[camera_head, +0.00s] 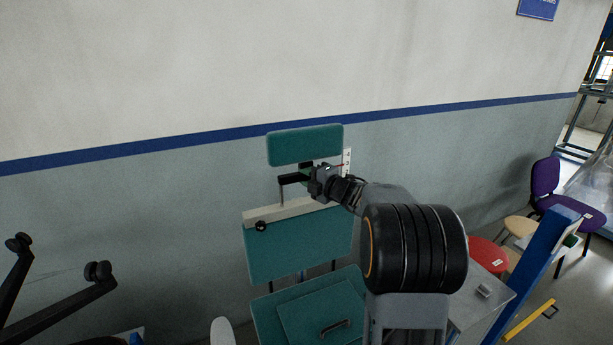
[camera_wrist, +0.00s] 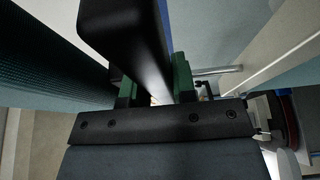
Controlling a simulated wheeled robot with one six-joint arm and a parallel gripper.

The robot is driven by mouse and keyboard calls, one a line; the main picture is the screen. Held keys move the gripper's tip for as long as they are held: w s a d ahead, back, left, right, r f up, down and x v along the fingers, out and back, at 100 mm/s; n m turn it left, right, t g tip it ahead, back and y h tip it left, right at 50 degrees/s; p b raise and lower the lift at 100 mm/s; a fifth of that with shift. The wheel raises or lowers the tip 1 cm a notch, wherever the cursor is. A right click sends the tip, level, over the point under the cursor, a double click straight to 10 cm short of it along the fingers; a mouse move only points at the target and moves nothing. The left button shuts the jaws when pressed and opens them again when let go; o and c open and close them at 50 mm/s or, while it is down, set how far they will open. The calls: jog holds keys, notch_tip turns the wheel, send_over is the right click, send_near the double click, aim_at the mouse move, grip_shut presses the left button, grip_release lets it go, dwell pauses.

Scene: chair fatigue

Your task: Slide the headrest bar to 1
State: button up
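The teal headrest (camera_head: 305,145) stands above the teal chair back (camera_head: 298,250), in front of the wall. A black headrest bar (camera_head: 291,179) shows just below it; in the wrist view a thick black bar (camera_wrist: 125,35) runs down between the green fingers. A white scale strip (camera_head: 347,160) stands upright right of the headrest; its marks are too small to read. My gripper (camera_head: 306,174) is at the bar, below the headrest. In the wrist view its fingers (camera_wrist: 157,88) lie either side of the bar. Whether both press on it is unclear.
A pale crossbar (camera_head: 290,212) with a black knob (camera_head: 261,226) crosses the top of the chair back. The teal seat (camera_head: 320,310) is below. Black armrest-like parts (camera_head: 60,300) are at lower left. A red stool (camera_head: 488,254) and purple chair (camera_head: 546,177) stand right.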

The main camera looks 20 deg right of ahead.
grip_shut()
notch_tip(320, 180, down, 7)
jog(key=b, duration=0.7)
jog(key=shift+r, duration=0.15)
jog(key=shift+o, duration=1.1)
grip_release()
jog(key=o, duration=0.3)
jog(key=shift+r, duration=0.1)
jog(key=b+v, duration=0.2)
jog(key=v, duration=1.2)
